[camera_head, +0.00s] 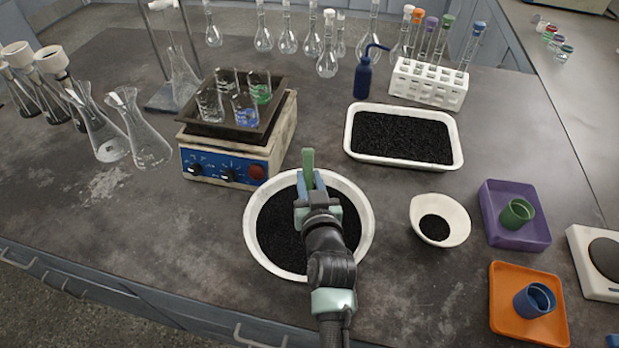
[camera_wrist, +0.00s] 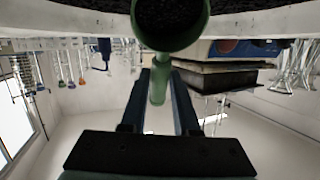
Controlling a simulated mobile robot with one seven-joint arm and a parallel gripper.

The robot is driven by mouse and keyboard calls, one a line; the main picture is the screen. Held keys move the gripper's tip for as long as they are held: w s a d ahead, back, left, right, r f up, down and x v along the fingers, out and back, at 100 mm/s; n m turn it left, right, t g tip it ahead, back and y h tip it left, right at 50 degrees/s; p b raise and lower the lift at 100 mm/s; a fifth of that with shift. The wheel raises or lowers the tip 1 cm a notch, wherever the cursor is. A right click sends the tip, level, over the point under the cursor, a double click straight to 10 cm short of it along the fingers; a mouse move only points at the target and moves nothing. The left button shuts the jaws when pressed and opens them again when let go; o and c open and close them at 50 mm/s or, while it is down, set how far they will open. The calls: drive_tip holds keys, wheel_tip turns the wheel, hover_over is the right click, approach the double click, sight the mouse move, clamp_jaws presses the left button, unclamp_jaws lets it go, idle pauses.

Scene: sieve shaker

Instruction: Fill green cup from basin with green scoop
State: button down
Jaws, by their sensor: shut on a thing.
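The white round basin (camera_head: 365,240) holds black granules and stands at the front middle of the bench. My gripper (camera_head: 306,184) is over the basin, shut on the handle of the green scoop (camera_head: 308,160). In the head view only the handle end shows; my gripper and arm hide the scoop's bowl. In the wrist view the scoop (camera_wrist: 160,45) has its bowl at the top edge, with black granules in it, and its handle between the fingers. The green cup (camera_head: 517,213) stands in the purple tray (camera_head: 530,240) at right; its contents cannot be made out.
A white bowl (camera_head: 457,212) with some black granules stands between basin and purple tray. A blue cup (camera_head: 534,300) sits in an orange tray (camera_head: 510,325). A white tray (camera_head: 352,145) of granules and the shaker box (camera_head: 228,170) with beakers lie behind.

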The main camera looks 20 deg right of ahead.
drive_tip(key=shift+f, duration=0.5)
drive_tip(key=shift+s+a+r+p, duration=0.1)
drive_tip(key=shift+s+r+p, duration=0.15)
drive_tip(key=shift+s+p, duration=0.05)
drive_tip(key=shift+g, duration=0.3)
drive_tip(key=s+p, duration=0.1)
drive_tip(key=s+a+p, duration=0.1)
drive_tip(key=s, duration=0.1)
drive_tip(key=s+p, duration=0.1)
drive_tip(key=p, duration=0.1)
drive_tip(key=shift+s+a, duration=0.2)
drive_tip(key=shift+a, duration=0.15)
drive_tip(key=p, duration=0.2)
drive_tip(key=shift+w+d+g+y+p, duration=0.1)
drive_tip(key=shift+w+g+y+p, duration=0.05)
drive_tip(key=shift+g+y+p, duration=0.2)
drive_tip(key=g+p, duration=0.1)
drive_tip(key=p, duration=0.2)
drive_tip(key=shift+w+f+g+p, duration=0.2)
drive_tip(key=shift+f+g+p, duration=0.1)
drive_tip(key=shift+f+g, duration=0.05)
